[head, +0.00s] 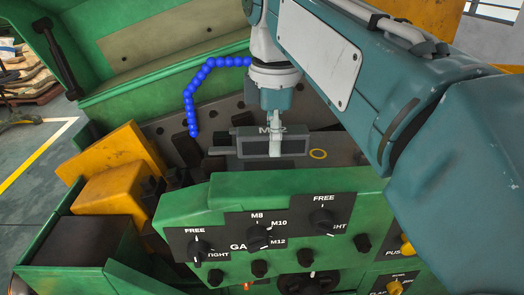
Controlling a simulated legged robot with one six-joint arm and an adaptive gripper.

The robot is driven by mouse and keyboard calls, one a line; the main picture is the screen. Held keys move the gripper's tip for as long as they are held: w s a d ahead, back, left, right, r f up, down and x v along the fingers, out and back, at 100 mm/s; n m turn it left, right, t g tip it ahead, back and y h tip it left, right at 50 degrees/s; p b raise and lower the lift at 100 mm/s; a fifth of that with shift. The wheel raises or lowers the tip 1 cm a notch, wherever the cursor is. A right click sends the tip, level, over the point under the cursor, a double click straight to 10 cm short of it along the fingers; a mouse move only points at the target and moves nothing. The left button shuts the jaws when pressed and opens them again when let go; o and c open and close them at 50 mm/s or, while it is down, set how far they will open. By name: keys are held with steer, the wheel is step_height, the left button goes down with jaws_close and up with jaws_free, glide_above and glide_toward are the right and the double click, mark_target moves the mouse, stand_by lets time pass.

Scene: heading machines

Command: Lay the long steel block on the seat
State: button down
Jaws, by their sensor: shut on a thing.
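The long steel block (252,147) is a grey bar with pale lettering, partly covered by my gripper, that looks like "M12". It lies level, left to right, near the middle of the head view. My gripper (275,145) points down onto the block's middle and is shut on it. The seat cannot be picked out for sure; a dark steel surface (340,148) with a yellow ring (318,154) shows just right of the block. Whether the block touches the surface under it cannot be told.
The green front panel (200,203) with black knobs (260,238) stands close in front of the block. A blue jointed hose (190,95) curves behind it on the left. Yellow blocks (115,185) stand at left. A raised green cover (150,60) is behind. My arm fills the right.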

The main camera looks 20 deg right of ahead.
steer(key=w+d+f, duration=0.2)
steer(key=w+f, duration=0.1)
steer(key=w, duration=0.4)
glide_above(269, 166)
steer(key=f, duration=0.3)
steer(key=s+f, duration=0.1)
steer(key=shift+a+f, duration=0.2)
steer(key=shift+f, duration=0.15)
steer(key=shift+w+f, duration=0.2)
steer(key=shift+f, duration=0.05)
steer(key=shift+w+d+f, duration=0.1)
steer(key=shift+w+f, duration=0.1)
steer(key=shift+f, duration=0.75)
steer(key=shift+w+d+f, duration=0.1)
steer(key=shift+w+f, duration=0.05)
steer(key=shift+f, duration=0.8)
steer(key=shift+f, duration=0.1)
steer(key=shift+c, duration=1.2)
jaws_free()
step_height(269, 166, up, 12)
